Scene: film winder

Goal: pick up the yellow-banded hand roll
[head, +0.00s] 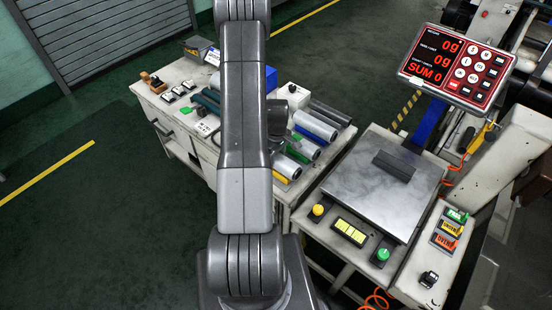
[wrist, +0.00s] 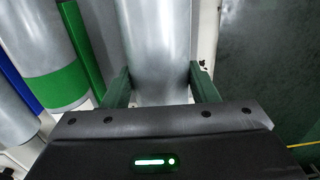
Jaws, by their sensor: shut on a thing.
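The yellow-banded hand roll (head: 288,166) is a silver cylinder at the front of the row of rolls on the bench, partly hidden by my arm in the head view. In the wrist view, a silver roll (wrist: 157,45) lies between the two dark green fingers of my gripper (wrist: 161,88), which is shut on it. Its band does not show there, but its place beside the green-banded roll matches the yellow-banded one. My arm hides the gripper in the head view. I cannot tell whether the roll is clear of the bench.
Left of the held roll are a thin green bar (wrist: 82,40) and the green-banded roll (wrist: 50,75); the blue-banded roll (head: 316,125) lies farther back. A scale plate (head: 375,195) with a dark block (head: 394,166) stands right. The floor at left is clear.

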